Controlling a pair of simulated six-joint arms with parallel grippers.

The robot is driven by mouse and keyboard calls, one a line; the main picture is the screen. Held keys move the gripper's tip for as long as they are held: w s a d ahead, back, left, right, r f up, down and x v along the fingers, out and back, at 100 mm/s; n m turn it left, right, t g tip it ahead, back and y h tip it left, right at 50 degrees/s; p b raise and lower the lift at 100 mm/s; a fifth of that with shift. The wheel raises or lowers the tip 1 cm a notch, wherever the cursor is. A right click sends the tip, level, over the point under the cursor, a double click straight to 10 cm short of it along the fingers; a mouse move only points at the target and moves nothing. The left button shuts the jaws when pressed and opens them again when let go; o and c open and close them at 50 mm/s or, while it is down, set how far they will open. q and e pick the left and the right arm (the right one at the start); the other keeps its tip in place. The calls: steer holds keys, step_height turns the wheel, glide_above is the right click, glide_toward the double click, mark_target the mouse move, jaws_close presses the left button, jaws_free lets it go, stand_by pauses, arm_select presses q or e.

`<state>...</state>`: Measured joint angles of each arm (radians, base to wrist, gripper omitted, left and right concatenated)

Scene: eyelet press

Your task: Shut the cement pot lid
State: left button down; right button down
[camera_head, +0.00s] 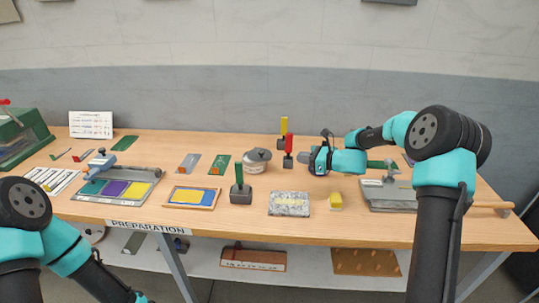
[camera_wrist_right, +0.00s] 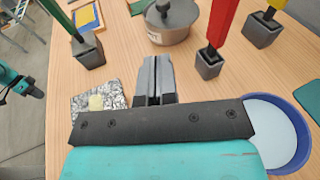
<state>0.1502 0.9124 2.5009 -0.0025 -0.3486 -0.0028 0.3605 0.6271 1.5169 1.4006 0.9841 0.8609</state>
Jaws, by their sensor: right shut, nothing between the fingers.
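The cement pot (camera_head: 256,166) is a round, light grey-brown pot standing near the middle of the table; it also shows at the top of the right wrist view (camera_wrist_right: 168,36). Its dark grey lid (camera_head: 259,154) with a knob lies over the top and looks slightly askew; I cannot tell whether it is fully seated. My right gripper (camera_head: 304,158) is to the right of the pot, apart from it. In the right wrist view its fingers (camera_wrist_right: 157,72) are together, empty, pointing towards the pot. My left gripper is a small dark shape (camera_wrist_right: 30,90) at that view's left edge, its jaws unclear.
Holders with a red handle (camera_head: 289,146), a yellow handle (camera_head: 284,126) and a green handle (camera_head: 238,175) stand around the pot. A blue-rimmed bowl (camera_wrist_right: 300,150) is beside my right gripper.

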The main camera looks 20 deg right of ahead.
steer(key=shift+d+f, duration=0.1)
steer(key=shift+d, duration=0.1)
steer(key=x, duration=1.4)
steer(key=shift+a, duration=0.1)
